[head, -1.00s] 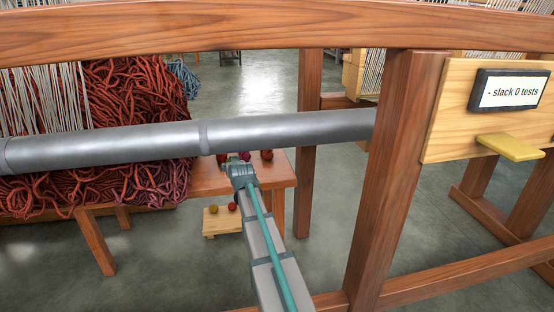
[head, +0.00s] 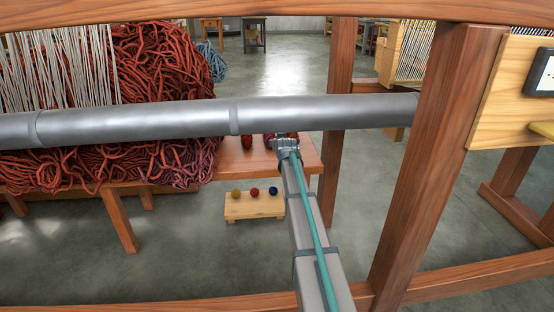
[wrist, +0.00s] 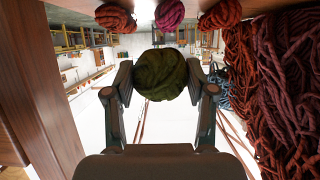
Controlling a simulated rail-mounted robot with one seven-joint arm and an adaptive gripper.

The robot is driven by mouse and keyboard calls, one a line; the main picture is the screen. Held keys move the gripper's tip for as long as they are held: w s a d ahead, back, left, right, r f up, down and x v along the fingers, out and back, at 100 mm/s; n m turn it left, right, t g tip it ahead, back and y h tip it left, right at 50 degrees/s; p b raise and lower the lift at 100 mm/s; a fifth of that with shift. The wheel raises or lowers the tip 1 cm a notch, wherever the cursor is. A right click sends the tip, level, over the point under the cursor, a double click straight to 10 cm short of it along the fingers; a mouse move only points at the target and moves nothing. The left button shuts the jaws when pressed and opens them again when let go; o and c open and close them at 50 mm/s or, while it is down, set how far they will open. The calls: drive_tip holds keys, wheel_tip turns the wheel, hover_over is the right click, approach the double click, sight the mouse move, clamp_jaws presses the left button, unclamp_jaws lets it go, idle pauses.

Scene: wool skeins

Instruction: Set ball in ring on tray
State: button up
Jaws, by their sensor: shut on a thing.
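An olive-green wool ball (wrist: 160,74) is held between the two fingers of my gripper (wrist: 160,78), in the middle of the wrist view. In the head view my gripper (head: 288,147) is over the wooden bench, just below the grey roller, and the ball it holds is hidden there. I cannot make out a ring or a tray in either view.
Red and magenta skeins (wrist: 169,14) sit on the bench (head: 235,165). A low wooden stand (head: 255,208) on the floor bears small yellow, red and blue balls. The grey roller (head: 180,120) crosses in front of the bench. A heap of red yarn (head: 160,70) lies left.

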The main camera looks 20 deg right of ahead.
drive_tip(key=b, duration=0.1)
hover_over(277, 160)
drive_tip(key=f, duration=0.2)
drive_tip(key=s+f, duration=0.1)
drive_tip(key=f, duration=0.1)
drive_tip(key=shift+a+f, duration=0.1)
drive_tip(key=shift+w+f+b, duration=0.25)
drive_tip(key=shift+f+b, duration=0.15)
drive_tip(key=shift+f, duration=0.65)
drive_tip(key=shift+w+f+b, duration=0.25)
drive_tip(key=shift+f+b, duration=0.1)
drive_tip(key=shift+f, duration=0.65)
drive_tip(key=shift+f, duration=0.2)
drive_tip(key=o, duration=1.1)
drive_tip(key=shift+o, duration=0.2)
drive_tip(key=shift+r, duration=0.2)
drive_tip(key=shift+s+r, duration=0.15)
drive_tip(key=shift+s, duration=0.15)
drive_tip(key=shift+o, duration=0.5)
drive_tip(key=p+v, duration=0.3)
drive_tip(key=v, duration=0.8)
